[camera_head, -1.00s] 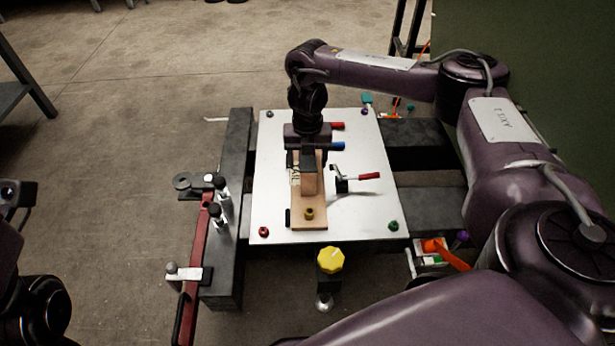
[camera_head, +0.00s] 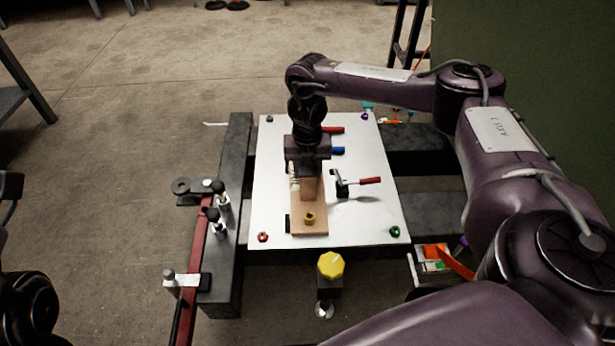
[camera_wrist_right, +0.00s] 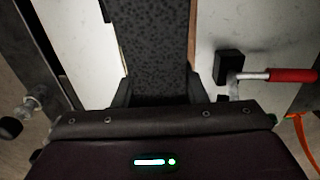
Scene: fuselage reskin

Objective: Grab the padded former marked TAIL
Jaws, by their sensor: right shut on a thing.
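The padded former marked TAIL (camera_head: 309,187) is a wooden block standing on a light wooden base on the white panel. The lettering was readable a second ago and is now mostly covered. Its dark speckled pad (camera_wrist_right: 153,50) fills the space between my fingers in the right wrist view. My right gripper (camera_head: 306,168) comes down over the former from above and is shut on it; the fingertips (camera_wrist_right: 157,88) press close on both sides of the pad. Of my left arm, only dark links show at the lower left edge; its gripper is not in view.
The white panel (camera_head: 360,220) lies on dark beams. A red-handled toggle clamp (camera_head: 345,184) stands just right of the former and shows in the right wrist view (camera_wrist_right: 228,68). A yellow knob (camera_head: 331,265) is in front, and a red bar (camera_head: 190,265) with clamps is at left.

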